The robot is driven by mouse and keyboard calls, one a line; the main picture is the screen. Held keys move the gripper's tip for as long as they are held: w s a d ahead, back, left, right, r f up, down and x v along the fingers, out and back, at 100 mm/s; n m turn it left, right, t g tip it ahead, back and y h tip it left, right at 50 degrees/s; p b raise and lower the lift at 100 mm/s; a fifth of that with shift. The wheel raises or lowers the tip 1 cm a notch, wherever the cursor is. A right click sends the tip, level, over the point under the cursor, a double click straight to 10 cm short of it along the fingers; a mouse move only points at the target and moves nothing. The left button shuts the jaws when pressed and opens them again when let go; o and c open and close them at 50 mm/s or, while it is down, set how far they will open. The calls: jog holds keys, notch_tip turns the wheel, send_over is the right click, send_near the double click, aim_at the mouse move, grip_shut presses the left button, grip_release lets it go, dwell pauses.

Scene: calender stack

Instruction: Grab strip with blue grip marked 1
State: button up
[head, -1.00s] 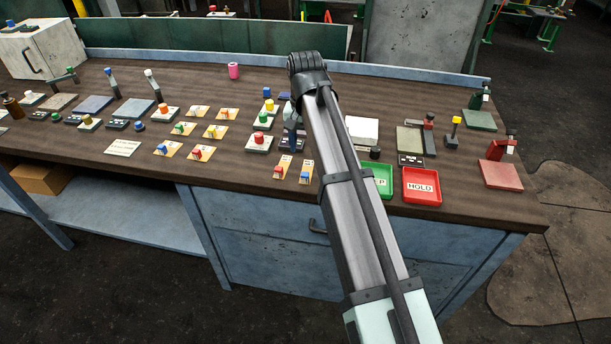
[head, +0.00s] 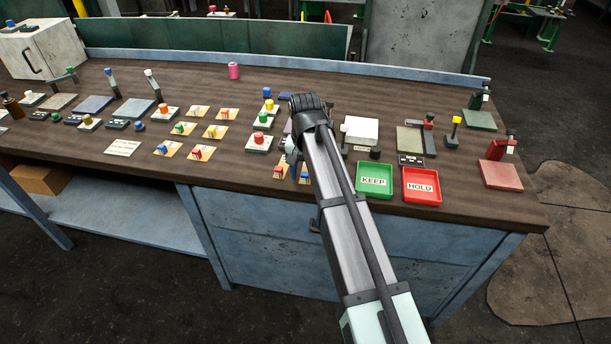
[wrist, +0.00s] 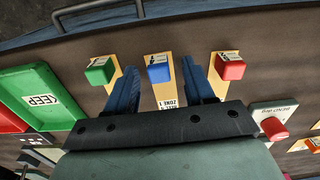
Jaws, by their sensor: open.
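The strip with the blue grip (wrist: 159,70) lies on the bench in the wrist view, a pale yellow strip with a printed label ending in "ZONE 1". My gripper (wrist: 160,76) is open, with one blue finger on each side of this strip and no visible contact; its height above the strip is hard to tell. In the head view my gripper (head: 297,168) is low over the bench's front part and the arm hides much of this strip; a bit of blue grip (head: 304,176) shows.
In the wrist view, a strip with a green grip (wrist: 99,70) lies left and one with a red grip (wrist: 230,66) right, close outside the fingers. A green KEEP tray (head: 374,194) and a red HOLD tray (head: 422,199) stand to the right in the head view.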

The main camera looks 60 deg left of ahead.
jog(key=shift+c, duration=0.4)
grip_shut()
